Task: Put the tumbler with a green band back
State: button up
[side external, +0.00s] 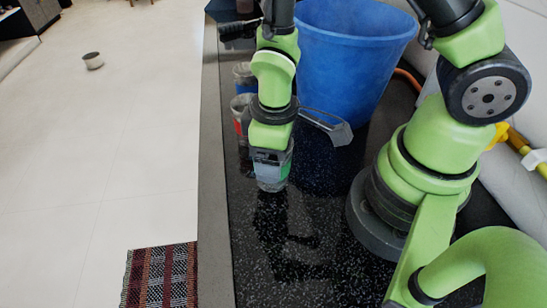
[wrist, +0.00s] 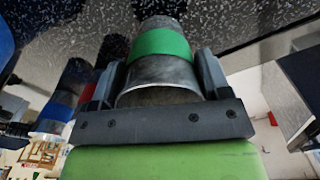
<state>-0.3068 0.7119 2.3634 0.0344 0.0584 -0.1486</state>
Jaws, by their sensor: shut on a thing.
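The tumbler with a green band (side external: 272,184) is grey and upright in the side view, low over the black speckled counter. My gripper (side external: 271,160) is above it, shut around its sides. In the wrist view the tumbler (wrist: 158,72) sits between the two fingers of my gripper (wrist: 159,78), its open mouth facing the camera and the green band beyond. I cannot tell whether its base touches the counter.
A tumbler with a blue band (side external: 243,72) and one with a red band (side external: 238,103) stand behind, partly hidden by my arm. A large blue bucket (side external: 350,55) and a grey scoop-like handle (side external: 328,126) are close by. The counter (side external: 290,270) in front is clear.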

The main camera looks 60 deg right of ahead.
jog(key=shift+f, duration=0.75)
jog(key=shift+f, duration=0.15)
jog(key=o, duration=0.9)
jog(key=shift+o, duration=0.2)
notch_tip(320, 180, up, 12)
jog(key=shift+r, duration=0.2)
jog(key=shift+s+d, duration=0.1)
